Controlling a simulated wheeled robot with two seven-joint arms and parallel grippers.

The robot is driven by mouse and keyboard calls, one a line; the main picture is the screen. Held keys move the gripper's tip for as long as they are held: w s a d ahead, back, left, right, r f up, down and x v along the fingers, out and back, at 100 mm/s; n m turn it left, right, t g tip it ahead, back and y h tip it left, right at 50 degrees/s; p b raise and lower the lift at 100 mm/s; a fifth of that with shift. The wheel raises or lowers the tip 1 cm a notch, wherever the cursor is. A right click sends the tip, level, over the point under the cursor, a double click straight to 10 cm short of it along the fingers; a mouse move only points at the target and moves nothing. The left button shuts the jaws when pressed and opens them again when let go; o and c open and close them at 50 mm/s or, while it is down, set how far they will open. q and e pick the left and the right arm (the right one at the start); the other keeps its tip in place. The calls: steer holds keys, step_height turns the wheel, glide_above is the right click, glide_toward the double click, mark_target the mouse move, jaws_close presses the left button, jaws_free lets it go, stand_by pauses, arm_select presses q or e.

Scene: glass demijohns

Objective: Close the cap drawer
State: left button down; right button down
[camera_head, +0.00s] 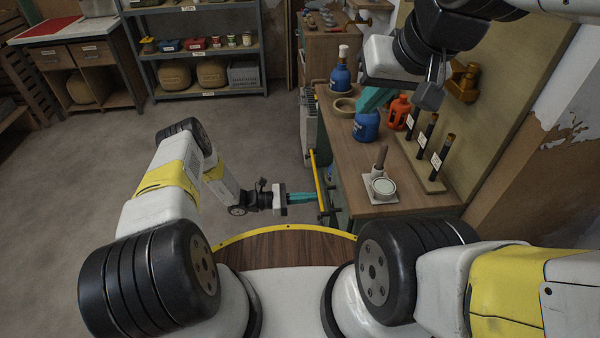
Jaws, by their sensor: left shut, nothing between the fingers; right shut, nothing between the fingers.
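The workbench (347,190) with a wooden top stands right of centre. A long yellow bar (319,184) runs along its left side at the front, apart from the greenish cabinet face. I take it as the drawer's front edge or handle; the drawer's inside and how far it stands out cannot be made out. My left gripper (303,198) is low beside the bench, shut and empty, its teal fingers pointing right at the bar. Whether they touch it is unclear. My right gripper (367,99) is shut and empty above the bench top, near the blue bottles.
Open floor (255,140) lies to the left.

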mark_target(343, 194)
arm_select(q)
steer(key=d, duration=0.8)
steer(key=shift+w+d, duration=0.15)
steer(key=shift+d, duration=0.15)
